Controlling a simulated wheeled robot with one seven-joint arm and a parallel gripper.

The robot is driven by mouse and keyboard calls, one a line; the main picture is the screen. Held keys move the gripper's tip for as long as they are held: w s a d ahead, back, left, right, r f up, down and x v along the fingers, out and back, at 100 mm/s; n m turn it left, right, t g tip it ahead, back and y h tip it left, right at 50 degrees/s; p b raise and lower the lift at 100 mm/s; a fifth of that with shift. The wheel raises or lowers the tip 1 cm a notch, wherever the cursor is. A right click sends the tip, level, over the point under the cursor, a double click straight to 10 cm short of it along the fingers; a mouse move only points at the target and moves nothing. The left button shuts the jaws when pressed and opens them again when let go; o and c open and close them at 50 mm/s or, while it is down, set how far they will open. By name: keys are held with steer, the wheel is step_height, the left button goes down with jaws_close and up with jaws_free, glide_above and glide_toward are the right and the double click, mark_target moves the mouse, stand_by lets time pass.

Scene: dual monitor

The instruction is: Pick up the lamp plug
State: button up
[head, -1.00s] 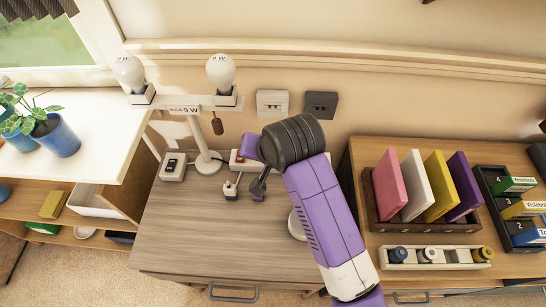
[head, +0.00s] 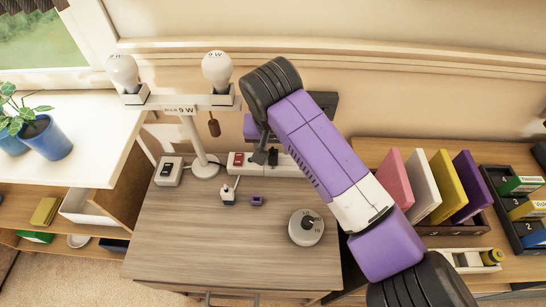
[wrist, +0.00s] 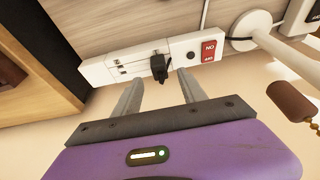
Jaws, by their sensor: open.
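A black plug (wrist: 158,68) sits in the white power strip (wrist: 125,66) in the wrist view, left of the red switch. I cannot tell for sure that it is the lamp's. My gripper (wrist: 162,79) is open and empty, its two fingers pointing at the strip, with the plug just beyond and between the fingertips in the picture. In the head view my gripper (head: 266,156) is over the strip (head: 292,168) and partly hidden by my arm. The two-bulb lamp (head: 195,135) stands to its left. A small white-and-dark plug-like piece (head: 228,197) on a white cord lies on the desk.
A small purple block (head: 256,200) and a round dial (head: 306,227) are on the desk (head: 190,235). A switch box (head: 169,171) stands left of the lamp base. Upright coloured books (head: 425,185) are at right. The desk's front is mostly clear.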

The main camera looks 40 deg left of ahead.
steer(key=x, duration=0.3)
steer(key=shift+f, duration=0.15)
jaws_close()
stand_by(0.3)
step_height(320, 180, up, 20)
steer(key=p, duration=0.2)
step_height(320, 180, up, 5)
steer(key=p, duration=0.5)
glide_above(273, 153)
steer(key=shift+s+d+f, duration=0.2)
steer(key=shift+s, duration=0.05)
stand_by(0.6)
stand_by(0.4)
